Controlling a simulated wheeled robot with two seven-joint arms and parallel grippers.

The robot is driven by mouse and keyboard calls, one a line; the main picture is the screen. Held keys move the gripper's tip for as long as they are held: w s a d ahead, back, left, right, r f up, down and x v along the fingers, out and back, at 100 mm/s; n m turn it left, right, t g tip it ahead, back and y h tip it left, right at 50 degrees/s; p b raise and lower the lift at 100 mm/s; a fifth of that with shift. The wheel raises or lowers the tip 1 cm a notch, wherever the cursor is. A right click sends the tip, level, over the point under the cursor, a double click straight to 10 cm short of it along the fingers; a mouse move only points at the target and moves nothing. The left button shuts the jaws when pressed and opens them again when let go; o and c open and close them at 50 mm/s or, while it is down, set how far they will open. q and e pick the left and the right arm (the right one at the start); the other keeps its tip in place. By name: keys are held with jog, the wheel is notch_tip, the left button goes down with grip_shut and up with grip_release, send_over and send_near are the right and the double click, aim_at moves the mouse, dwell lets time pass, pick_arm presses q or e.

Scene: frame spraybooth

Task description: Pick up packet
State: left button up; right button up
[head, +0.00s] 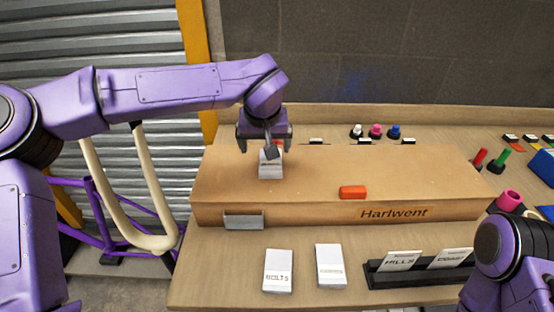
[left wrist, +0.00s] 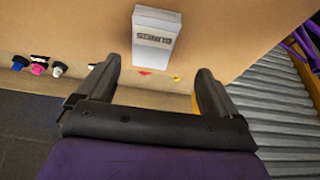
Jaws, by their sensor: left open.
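A white packet (head: 270,165) with a grey printed label sits on top of the brown box marked Harlwent (head: 310,205), near its left end. My left gripper (head: 264,148) is open over the far side of this packet and partly hides it. In the left wrist view the packet (left wrist: 156,38) lies ahead of the open fingers (left wrist: 157,68), roughly centred between them and apart from both. Its label is too blurred to read. Two more white packets lie on the table in front: one marked BOLTS (head: 278,272) and one with a faint label (head: 330,267).
An orange block (head: 352,192) lies on the box. A black holder (head: 415,277) with white cards stands front right, near my right arm. Several small coloured-topped items, including a pink one (head: 375,131), stand behind the box. A shutter (head: 90,60) is at left.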

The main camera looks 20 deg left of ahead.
aim_at(271, 163)
pick_arm(q)
jog(key=x, duration=0.3)
jog(key=d+x, duration=0.1)
jog(key=x, duration=0.2)
jog(key=shift+w+d+f+p, duration=0.15)
jog(key=shift+w+d+p, duration=0.05)
jog(key=shift+p, duration=0.2)
jog(key=shift+a+f, duration=0.15)
jog(key=shift+f+p, duration=0.1)
jog(key=shift+p, duration=0.3)
jog(key=shift+s, duration=0.1)
jog(key=c, duration=1.2)
